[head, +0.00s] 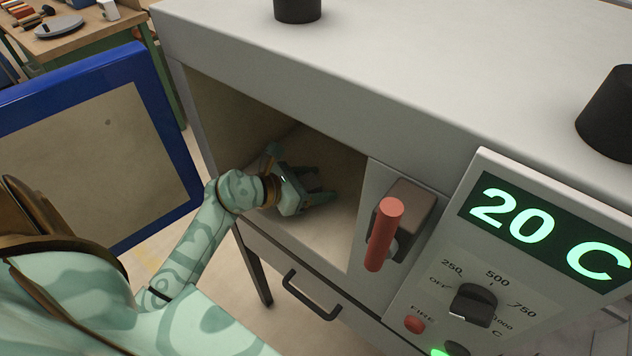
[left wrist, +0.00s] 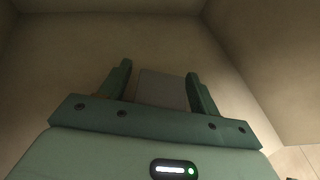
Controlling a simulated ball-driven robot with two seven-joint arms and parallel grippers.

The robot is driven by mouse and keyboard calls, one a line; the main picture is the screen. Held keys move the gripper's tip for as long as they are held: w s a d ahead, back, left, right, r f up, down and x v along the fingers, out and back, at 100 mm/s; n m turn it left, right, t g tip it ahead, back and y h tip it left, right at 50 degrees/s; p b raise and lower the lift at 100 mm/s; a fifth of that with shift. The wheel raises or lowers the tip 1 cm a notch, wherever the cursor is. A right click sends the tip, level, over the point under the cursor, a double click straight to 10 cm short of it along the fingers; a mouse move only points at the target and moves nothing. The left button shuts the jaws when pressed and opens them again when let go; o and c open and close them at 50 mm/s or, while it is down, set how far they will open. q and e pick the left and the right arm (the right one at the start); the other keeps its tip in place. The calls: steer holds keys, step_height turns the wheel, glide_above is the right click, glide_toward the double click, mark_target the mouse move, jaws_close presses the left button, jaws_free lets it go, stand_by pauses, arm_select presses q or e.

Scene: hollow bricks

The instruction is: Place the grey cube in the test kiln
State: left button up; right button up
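The test kiln (head: 400,85) is a large grey box with its chamber open at the front. My left gripper (head: 322,184) is inside the chamber, low and near the floor. In the left wrist view the grey cube (left wrist: 163,90) sits between the two fingers of this gripper (left wrist: 158,82). A narrow gap shows between the cube and the left finger, so the fingers look open around it. Whether the cube rests on the chamber floor is hard to tell. In the head view the fingers mostly hide it. My right gripper is not in view.
The blue-framed kiln door (head: 165,110) stands swung open at the left. A red handle (head: 384,235) and a control panel reading 20 C (head: 545,230) are right of the opening. A drawer handle (head: 310,295) is below. A workbench (head: 85,38) stands at the back left.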

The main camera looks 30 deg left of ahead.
arm_select(q)
steer(key=shift+r, duration=0.25)
steer(key=p+v, duration=0.1)
steer(key=v, duration=1.1)
steer(key=shift+p, duration=0.4)
